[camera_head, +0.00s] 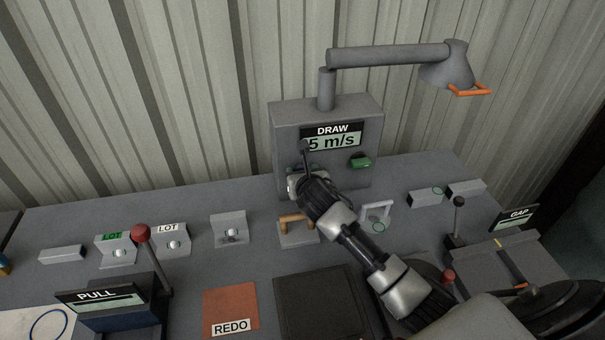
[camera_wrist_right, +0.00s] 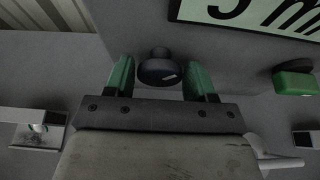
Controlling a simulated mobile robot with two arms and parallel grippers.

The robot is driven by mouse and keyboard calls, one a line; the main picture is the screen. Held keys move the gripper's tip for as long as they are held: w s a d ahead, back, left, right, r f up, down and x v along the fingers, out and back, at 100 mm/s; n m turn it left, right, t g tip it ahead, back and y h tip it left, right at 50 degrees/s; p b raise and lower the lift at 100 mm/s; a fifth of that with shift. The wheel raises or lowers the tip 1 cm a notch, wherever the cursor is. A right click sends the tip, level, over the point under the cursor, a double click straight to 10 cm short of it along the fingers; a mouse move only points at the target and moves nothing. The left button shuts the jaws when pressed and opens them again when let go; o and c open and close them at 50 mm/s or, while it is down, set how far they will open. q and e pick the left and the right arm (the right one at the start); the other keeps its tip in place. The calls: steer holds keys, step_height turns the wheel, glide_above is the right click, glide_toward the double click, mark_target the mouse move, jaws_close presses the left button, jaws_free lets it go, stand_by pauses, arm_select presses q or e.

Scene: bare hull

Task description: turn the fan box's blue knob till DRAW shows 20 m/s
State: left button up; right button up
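The fan box (camera_head: 285,125) is a grey box at the back of the bench, with a duct arm and hood on top. Its DRAW display (camera_head: 332,140) reads 5 m/s; the left edge is partly covered by my right gripper (camera_head: 304,165). The wrist view shows part of the display (camera_wrist_right: 255,14), with a 5 cut off by the frame's top. The dark blue knob (camera_wrist_right: 158,66) sits between my right gripper's two green fingers (camera_wrist_right: 161,80), with narrow gaps at its sides. The arm hides the knob in the head view. My left gripper is out of view.
A green button (camera_head: 361,162) is right of the knob on the box face. Wooden (camera_head: 297,222) and white (camera_head: 377,212) handles stand in front. The PULL lever (camera_head: 142,235) is left, the GAP unit (camera_head: 500,262) right. The orange hood handle (camera_head: 470,91) hangs above.

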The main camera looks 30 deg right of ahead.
steer(key=c, duration=0.5)
steer(key=shift+c, duration=0.2)
steer(key=shift+m+t+y+p, duration=0.6)
steer(key=shift+m+y+p, duration=1.05)
steer(key=shift+m, duration=0.55)
steer(key=o, duration=0.9)
